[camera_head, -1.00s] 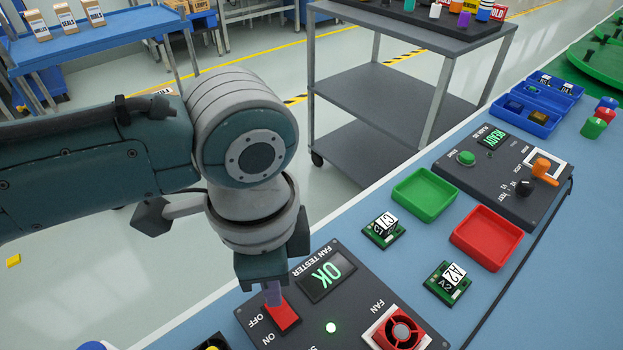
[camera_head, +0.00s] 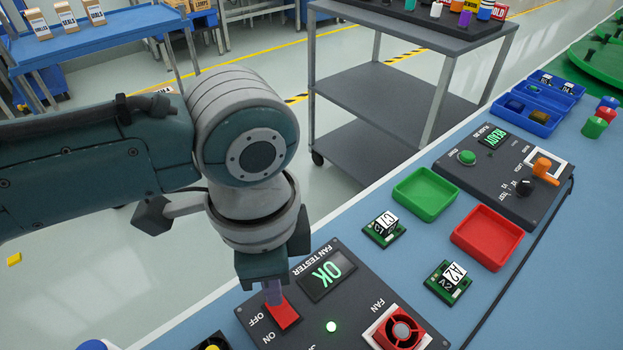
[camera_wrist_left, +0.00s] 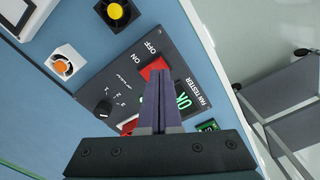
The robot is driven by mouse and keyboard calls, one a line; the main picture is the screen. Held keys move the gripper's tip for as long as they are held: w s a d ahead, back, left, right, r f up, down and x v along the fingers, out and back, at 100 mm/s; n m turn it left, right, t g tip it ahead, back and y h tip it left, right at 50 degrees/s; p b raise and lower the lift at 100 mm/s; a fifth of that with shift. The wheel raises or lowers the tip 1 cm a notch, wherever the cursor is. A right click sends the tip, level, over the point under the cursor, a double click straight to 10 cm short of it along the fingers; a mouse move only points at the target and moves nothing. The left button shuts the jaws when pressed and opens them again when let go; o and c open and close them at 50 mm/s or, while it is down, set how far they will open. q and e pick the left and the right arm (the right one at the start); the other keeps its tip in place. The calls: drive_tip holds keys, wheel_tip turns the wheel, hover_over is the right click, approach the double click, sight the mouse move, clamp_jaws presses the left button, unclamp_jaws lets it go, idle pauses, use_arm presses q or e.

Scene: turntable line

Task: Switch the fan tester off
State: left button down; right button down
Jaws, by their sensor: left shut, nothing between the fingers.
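The fan tester (camera_head: 345,303) is a dark panel on the blue bench. Its display (camera_head: 326,275) reads OK in green, and a green lamp (camera_head: 331,326) is lit. A red rocker switch (camera_head: 286,317) lies between the OFF and ON labels. My left gripper (camera_head: 273,297) is shut and empty, its fingertips pointing down at the OFF end of the switch. In the left wrist view the closed fingers (camera_wrist_left: 160,84) reach over the red switch (camera_wrist_left: 153,68) and hide part of it; whether they touch cannot be told. My right gripper is not in view.
A red fan (camera_head: 399,331) sits on the tester's right. Circuit boards (camera_head: 447,281), a green tray (camera_head: 426,193) and a red tray (camera_head: 487,238) are farther along the bench. A second panel (camera_head: 500,172) reads READY. A grey cart (camera_head: 385,85) stands behind.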

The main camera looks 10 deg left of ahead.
use_arm(q)
drive_tip(key=shift+f+b, duration=0.7)
drive_tip(key=shift+f, duration=0.25)
idle(1.0)
drive_tip(key=shift+r, duration=0.1)
wheel_tip(320, 180, up, 7)
drive_tip(key=p, duration=0.8)
idle(0.3)
